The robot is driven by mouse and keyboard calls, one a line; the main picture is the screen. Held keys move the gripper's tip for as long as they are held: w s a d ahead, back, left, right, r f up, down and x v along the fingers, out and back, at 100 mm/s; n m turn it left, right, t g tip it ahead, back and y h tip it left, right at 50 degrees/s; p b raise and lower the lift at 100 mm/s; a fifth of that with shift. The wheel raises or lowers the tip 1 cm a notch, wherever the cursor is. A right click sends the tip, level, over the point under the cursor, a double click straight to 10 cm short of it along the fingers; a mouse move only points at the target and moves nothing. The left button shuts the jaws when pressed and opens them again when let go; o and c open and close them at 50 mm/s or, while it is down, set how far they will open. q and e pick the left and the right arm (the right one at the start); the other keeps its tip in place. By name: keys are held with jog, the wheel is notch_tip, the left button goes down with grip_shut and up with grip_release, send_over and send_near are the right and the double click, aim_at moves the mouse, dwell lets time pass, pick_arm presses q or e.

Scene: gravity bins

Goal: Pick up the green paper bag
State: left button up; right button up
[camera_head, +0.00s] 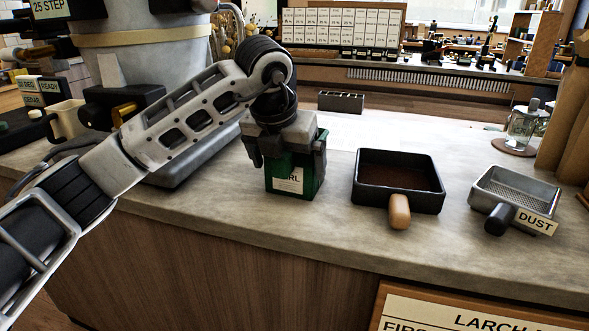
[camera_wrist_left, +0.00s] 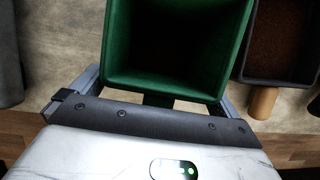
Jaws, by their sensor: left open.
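The green paper bag (camera_head: 296,184) stands upright on the counter, with a white label on its front. In the left wrist view the bag (camera_wrist_left: 175,88) is seen from above, with an open top and a dark inside. My left gripper (camera_head: 289,160) is over the bag from above, with one finger at each side of it. The gripper is open, and the bag sits between the fingers. The gripper body hides the bag's top rim in the head view. Whether the fingers touch the bag's sides cannot be told. My right gripper is not in view.
A dark tray with a wooden handle (camera_head: 400,205) sits right of the bag. Farther right is a metal sieve tray (camera_head: 483,184) labelled DUST. A large grey machine (camera_head: 150,50) stands on the left, behind my arm. The counter's front edge (camera_head: 330,240) is clear.

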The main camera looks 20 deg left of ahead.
pick_arm(q)
jog(key=shift+c, duration=0.3)
jog(key=c, duration=1)
jog(key=shift+c, duration=0.2)
jog(key=shift+r, duration=0.2)
jog(key=shift+r, duration=0.3)
notch_tip(320, 180, up, 3)
jog(key=shift+d+f, duration=0.1)
jog(key=s+d+r, duration=0.7)
jog(key=s+r, duration=0.2)
jog(key=s, duration=0.3)
jog(key=shift+d+r, duration=0.15)
